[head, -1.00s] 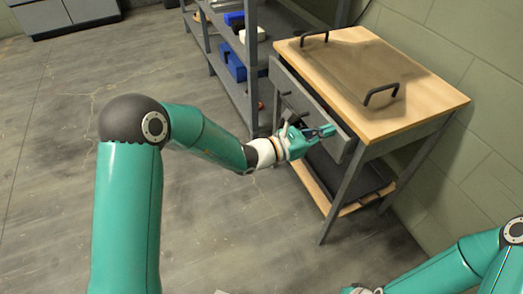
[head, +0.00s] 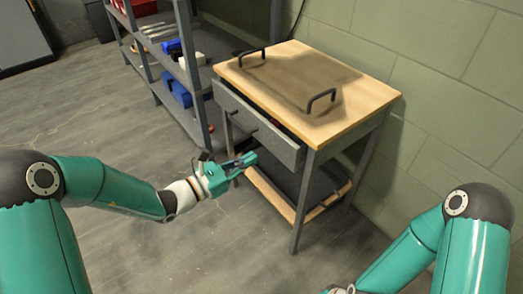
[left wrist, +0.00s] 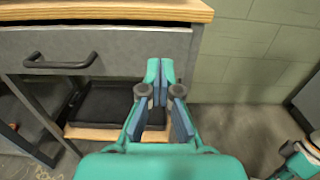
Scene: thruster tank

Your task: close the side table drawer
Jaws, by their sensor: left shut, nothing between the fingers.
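The side table has a light wooden top (head: 362,88) and grey legs. Its grey drawer front (head: 285,148) stands slightly out, with a narrow dark gap below the top. The drawer also shows in the left wrist view (left wrist: 120,52), with its dark bar handle (left wrist: 60,63) at the left. My left gripper (head: 248,159) is shut and empty, in front of the drawer's right part and a little low. In the left wrist view its fingertips (left wrist: 160,68) overlap the drawer's right end; I cannot tell if they touch. My right gripper is mostly cut off at the bottom edge; its jaws are unclear.
A dark flat item (left wrist: 105,103) rests on the lower shelf. A grey shelf rack (head: 195,75) with blue bins stands left of the table. Floor in front is clear.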

